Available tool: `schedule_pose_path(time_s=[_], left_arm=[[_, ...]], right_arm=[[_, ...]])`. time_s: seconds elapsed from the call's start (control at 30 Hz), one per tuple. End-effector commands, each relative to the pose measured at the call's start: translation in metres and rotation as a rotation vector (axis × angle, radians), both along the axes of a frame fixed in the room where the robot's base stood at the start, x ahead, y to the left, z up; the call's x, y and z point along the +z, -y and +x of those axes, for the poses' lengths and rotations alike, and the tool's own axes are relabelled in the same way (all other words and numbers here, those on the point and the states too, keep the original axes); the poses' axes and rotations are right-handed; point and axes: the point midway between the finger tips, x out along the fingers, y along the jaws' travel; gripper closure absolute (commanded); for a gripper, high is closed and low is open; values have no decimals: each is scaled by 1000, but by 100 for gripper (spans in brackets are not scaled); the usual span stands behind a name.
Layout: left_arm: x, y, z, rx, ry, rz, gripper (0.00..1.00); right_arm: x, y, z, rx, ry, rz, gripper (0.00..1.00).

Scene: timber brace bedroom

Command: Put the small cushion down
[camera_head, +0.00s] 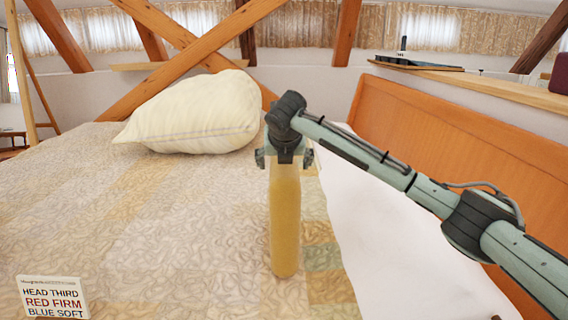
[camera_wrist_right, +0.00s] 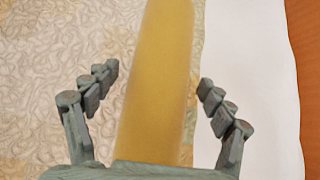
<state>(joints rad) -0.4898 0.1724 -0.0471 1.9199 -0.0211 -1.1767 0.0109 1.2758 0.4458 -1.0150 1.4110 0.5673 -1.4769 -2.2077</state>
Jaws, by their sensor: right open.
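The small cushion is a narrow yellow slab (camera_head: 285,220), seen edge-on and upright on the patchwork quilt in the head view. Its lower end appears to rest on the quilt. My right gripper (camera_head: 285,160) is above its upper end, with one finger on each side. In the right wrist view the cushion (camera_wrist_right: 157,80) runs between the spread fingers of this gripper (camera_wrist_right: 155,90), with a gap on both sides. The gripper is open. My left gripper is not in view.
A large cream pillow (camera_head: 195,112) lies at the back left of the bed. A text card (camera_head: 53,298) is at the lower left. White bedding (camera_head: 375,235) and an orange wooden board (camera_head: 450,130) are to the right. The quilt (camera_head: 150,220) left of the cushion is clear.

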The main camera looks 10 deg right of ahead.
Motion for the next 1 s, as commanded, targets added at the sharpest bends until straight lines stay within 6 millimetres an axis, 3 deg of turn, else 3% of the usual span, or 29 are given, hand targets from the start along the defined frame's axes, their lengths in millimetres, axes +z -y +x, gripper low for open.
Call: schedule_pose_path(time_s=[0.27, 0.7, 1.0], left_arm=[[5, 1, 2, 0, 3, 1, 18], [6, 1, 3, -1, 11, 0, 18], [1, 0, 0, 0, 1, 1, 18]], right_arm=[[9, -2, -5, 2, 3, 1, 18], [71, -14, -66, 1, 3, 0, 18], [86, -17, -83, -1, 0, -1, 18]])
